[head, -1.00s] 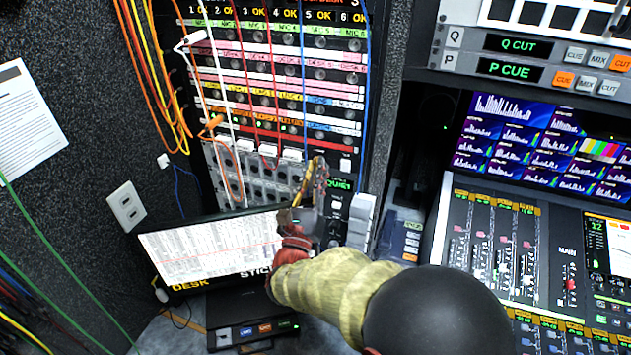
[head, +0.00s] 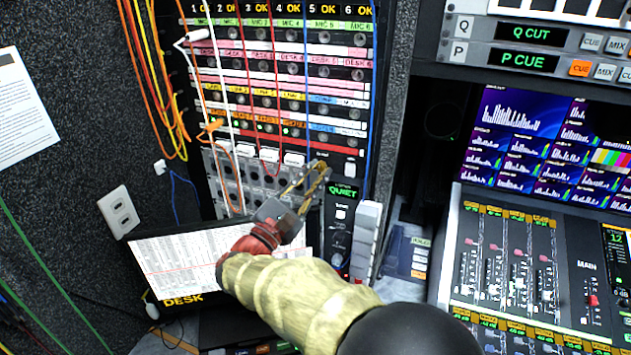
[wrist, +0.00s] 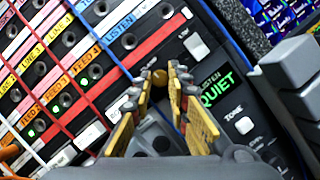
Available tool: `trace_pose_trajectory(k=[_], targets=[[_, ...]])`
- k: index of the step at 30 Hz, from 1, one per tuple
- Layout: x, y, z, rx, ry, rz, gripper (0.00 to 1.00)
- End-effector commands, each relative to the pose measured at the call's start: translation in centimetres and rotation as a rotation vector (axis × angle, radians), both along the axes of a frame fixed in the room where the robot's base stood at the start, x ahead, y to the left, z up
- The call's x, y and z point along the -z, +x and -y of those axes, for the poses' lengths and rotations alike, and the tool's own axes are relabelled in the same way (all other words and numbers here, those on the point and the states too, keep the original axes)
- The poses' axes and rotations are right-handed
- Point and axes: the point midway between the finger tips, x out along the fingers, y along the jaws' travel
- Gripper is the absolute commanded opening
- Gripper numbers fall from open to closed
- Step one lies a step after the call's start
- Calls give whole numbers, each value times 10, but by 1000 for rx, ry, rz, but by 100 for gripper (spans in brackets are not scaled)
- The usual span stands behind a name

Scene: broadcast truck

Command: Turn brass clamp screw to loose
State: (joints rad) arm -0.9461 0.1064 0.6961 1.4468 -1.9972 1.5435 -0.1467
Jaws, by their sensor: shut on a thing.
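The brass clamp screw (wrist: 160,79) shows in the wrist view as a small round brass head between my fingertips, at the lower edge of the patch panel. My gripper (wrist: 160,88) has its two yellow-padded fingers on either side of it and is shut on it. In the head view my gripper (head: 318,172) points up and to the right against the panel's lower right part. The screw is too small and covered there to make out. How far the screw is turned cannot be told.
The patch panel (head: 281,127) has several hanging cables, white, red and blue, left of and above my gripper. A listen unit with a green QUIET display (head: 342,190) stands close on the right.

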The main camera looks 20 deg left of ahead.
Motion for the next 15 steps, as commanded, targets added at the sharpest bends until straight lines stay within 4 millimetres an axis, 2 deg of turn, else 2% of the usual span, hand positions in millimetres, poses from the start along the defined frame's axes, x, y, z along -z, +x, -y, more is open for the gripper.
trace_pose_trajectory(k=[1, 15], targets=[[6, 0, -1, -2, 41, -3, 0], [3, 0, -3, 0, 431, 27, 0]])
